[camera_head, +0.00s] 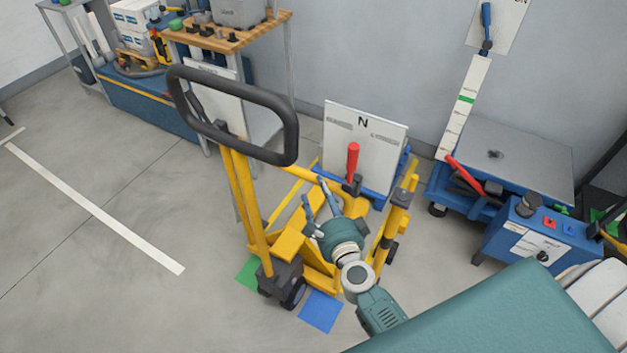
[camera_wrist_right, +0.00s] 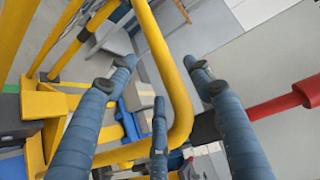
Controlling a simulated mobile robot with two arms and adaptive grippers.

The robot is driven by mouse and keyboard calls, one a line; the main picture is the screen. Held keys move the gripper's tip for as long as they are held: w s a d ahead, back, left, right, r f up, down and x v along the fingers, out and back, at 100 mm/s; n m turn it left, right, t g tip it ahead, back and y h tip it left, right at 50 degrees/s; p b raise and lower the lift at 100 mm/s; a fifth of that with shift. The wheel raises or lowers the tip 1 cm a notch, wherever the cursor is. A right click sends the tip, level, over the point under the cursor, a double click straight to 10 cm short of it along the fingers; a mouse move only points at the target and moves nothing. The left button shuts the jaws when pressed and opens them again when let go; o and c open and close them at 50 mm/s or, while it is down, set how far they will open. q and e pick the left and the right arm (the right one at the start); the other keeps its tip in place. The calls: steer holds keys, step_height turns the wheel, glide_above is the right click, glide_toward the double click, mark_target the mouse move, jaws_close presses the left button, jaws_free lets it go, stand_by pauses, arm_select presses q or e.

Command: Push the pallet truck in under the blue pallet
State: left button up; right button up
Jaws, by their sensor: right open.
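The yellow pallet truck (camera_head: 290,243) stands on the floor in the middle of the head view. Its black loop handle (camera_head: 292,125) is upright on the left, away from my gripper. The blue pallet (camera_head: 375,194) shows only partly, behind the truck and below a white board marked N. My right gripper (camera_head: 317,193) is open above the truck, in front of the pallet. In the right wrist view its blue fingers (camera_wrist_right: 158,75) are spread, with a curved yellow bar (camera_wrist_right: 181,95) beyond them; contact cannot be told. My left gripper is not in view.
A red lever (camera_head: 352,160) stands close beyond my right gripper. A yellow post (camera_head: 396,218) is on its right. A blue lift table (camera_head: 510,165) is at the right. A workbench (camera_head: 228,36) stands behind left. Green (camera_head: 250,272) and blue (camera_head: 320,312) floor patches lie by the wheels.

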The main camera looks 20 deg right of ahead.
mark_target(314, 181)
steer(key=w, duration=0.4)
steer(key=w+f, duration=0.1)
steer(key=w, duration=0.1)
steer(key=shift+w+d, duration=0.1)
steer(key=shift+d, duration=0.25)
steer(key=shift+c, duration=0.6)
jaws_close()
